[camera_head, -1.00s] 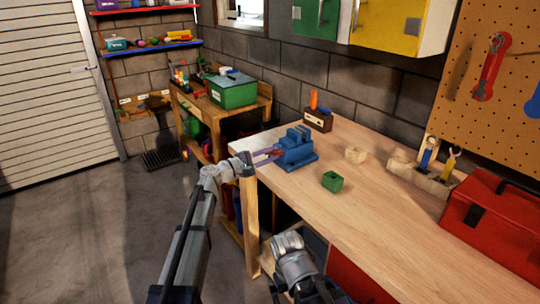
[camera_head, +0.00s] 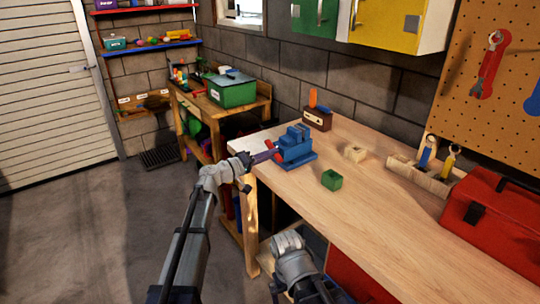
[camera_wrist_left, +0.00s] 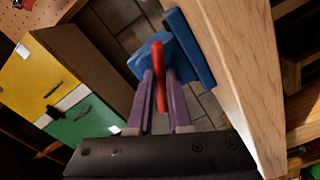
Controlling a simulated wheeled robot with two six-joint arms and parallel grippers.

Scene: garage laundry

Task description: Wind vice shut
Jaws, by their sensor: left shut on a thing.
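The blue vice (camera_head: 297,152) stands on the left end of the wooden workbench (camera_head: 390,215); it also shows in the left wrist view (camera_wrist_left: 186,48). Its red handle bar (camera_wrist_left: 157,62) sticks out on the side facing my left arm. My left gripper (camera_wrist_left: 160,85) has its purple fingers on either side of the red bar and is shut on it. In the head view the left gripper (camera_head: 265,155) is at the bench's left end, and the bar is partly hidden by it. Of my right arm only grey links show low in the head view; its fingers are not visible.
A green hollow block (camera_head: 332,180) and a pale wooden block (camera_head: 355,154) lie right of the vice. A brown box with an orange item (camera_head: 317,118) stands behind it. A red toolbox (camera_head: 490,215) is at the right. The bench middle is clear.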

